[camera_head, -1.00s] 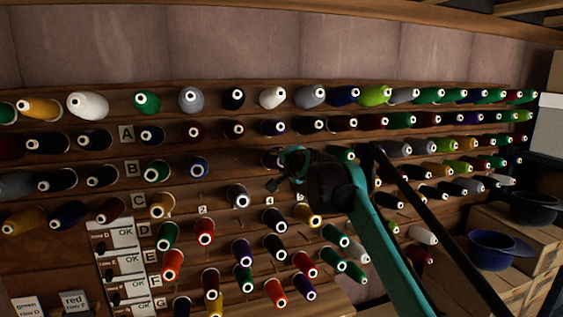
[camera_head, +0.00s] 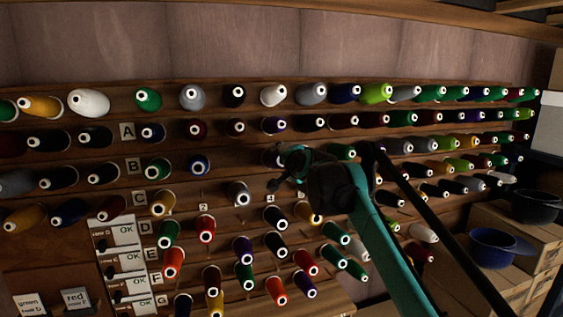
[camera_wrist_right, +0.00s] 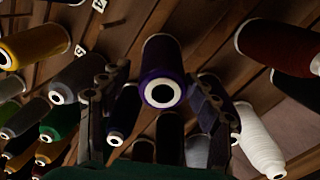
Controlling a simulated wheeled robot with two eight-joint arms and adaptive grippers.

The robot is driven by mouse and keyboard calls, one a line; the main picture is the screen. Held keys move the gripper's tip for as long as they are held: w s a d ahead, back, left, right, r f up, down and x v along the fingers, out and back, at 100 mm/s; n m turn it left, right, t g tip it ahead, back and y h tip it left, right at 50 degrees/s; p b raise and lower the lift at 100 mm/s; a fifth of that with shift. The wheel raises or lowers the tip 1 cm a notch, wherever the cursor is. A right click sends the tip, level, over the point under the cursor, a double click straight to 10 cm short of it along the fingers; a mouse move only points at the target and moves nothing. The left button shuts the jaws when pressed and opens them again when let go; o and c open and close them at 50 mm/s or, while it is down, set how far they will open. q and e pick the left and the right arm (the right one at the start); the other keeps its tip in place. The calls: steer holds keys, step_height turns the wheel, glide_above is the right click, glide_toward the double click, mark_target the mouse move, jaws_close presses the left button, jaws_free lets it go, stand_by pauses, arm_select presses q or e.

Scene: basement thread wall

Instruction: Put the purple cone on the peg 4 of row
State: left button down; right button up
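A dark purple cone (camera_wrist_right: 162,75) sits in the middle of the right wrist view, end-on, between the two fingers of my right gripper (camera_wrist_right: 155,108). Dark gaps show between the cone and both fingers, so the gripper looks open and not touching it. In the head view the right gripper (camera_head: 284,168) is at the wall around row B, and a dark cone (camera_head: 269,157) is partly hidden behind it. Below, in row C, number labels 2 (camera_head: 203,207) and 4 (camera_head: 270,198) show with no cone over them. My left gripper is not in view.
Thread cones crowd the sloped rack around the gripper. Row labels A (camera_head: 127,131) and B (camera_head: 133,166) are at left. Boxes and a blue bowl (camera_head: 494,249) stand at right.

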steer(key=shift+r, duration=0.1)
steer(key=v, duration=1.2)
steer(key=s+d+f+n+g+h+b, duration=0.1)
steer(key=s+d+f+b, duration=0.4)
steer(key=f, duration=2.1)
steer(key=s+d+f+n+g+h+b, duration=0.2)
steer(key=s+d+f+n+g+b, duration=0.2)
steer(key=s+f+b, duration=1.2)
steer(key=s+d+f+n+g+h+b, duration=0.1)
steer(key=s+d+f+n+b, duration=0.3)
steer(key=f, duration=3.2)
steer(key=s+d+g+b, duration=0.1)
steer(key=s+d+b, duration=0.1)
steer(key=s+b, duration=0.5)
steer(key=shift+s+d+n+h+b, duration=0.15)
steer(key=shift+d+n+h+b, duration=0.2)
steer(key=shift+b, duration=1.7)
steer(key=shift+a, duration=0.1)
